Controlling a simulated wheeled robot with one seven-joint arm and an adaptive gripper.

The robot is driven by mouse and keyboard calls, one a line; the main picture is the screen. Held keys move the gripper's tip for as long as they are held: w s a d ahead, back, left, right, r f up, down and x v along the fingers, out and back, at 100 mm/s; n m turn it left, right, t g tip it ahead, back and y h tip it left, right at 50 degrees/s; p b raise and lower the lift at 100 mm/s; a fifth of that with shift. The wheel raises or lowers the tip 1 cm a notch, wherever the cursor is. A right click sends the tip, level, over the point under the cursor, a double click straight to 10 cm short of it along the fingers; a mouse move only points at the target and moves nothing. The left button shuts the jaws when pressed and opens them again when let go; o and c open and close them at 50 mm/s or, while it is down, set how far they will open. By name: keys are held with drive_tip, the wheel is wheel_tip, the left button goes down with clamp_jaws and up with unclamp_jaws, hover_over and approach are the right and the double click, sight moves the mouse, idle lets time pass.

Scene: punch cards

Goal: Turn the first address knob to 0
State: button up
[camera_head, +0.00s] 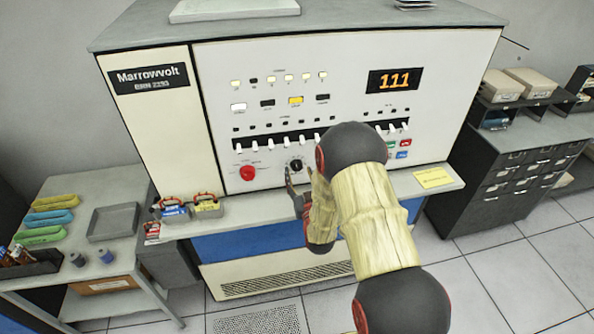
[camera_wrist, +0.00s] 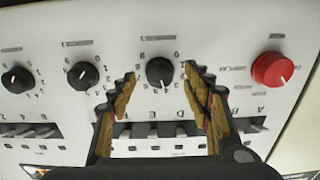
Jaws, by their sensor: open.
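The black knob nearest the red knob on the panel (camera_head: 296,165) is the leftmost black knob in the head view. In the wrist view, which shows the panel upside down, this black knob (camera_wrist: 160,70) lies between my fingertips. Small digits ring it; its exact setting is too small to read surely. My gripper (camera_head: 297,188) is open in front of the panel, and its fingers (camera_wrist: 160,78) stand either side of the knob with a gap on both sides. My arm hides the other black knobs in the head view.
Two more black knobs (camera_wrist: 82,75) (camera_wrist: 16,79) sit left in the wrist view, and a large red knob (camera_wrist: 272,69) sits right. A row of white switches (camera_head: 265,143) runs close by. The display (camera_head: 394,80) reads 111. A shelf (camera_head: 250,208) juts out below the panel.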

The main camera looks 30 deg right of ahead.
drive_tip(key=shift+x, duration=1.1)
drive_tip(key=shift+c, duration=1.2)
drive_tip(key=c, duration=0.9)
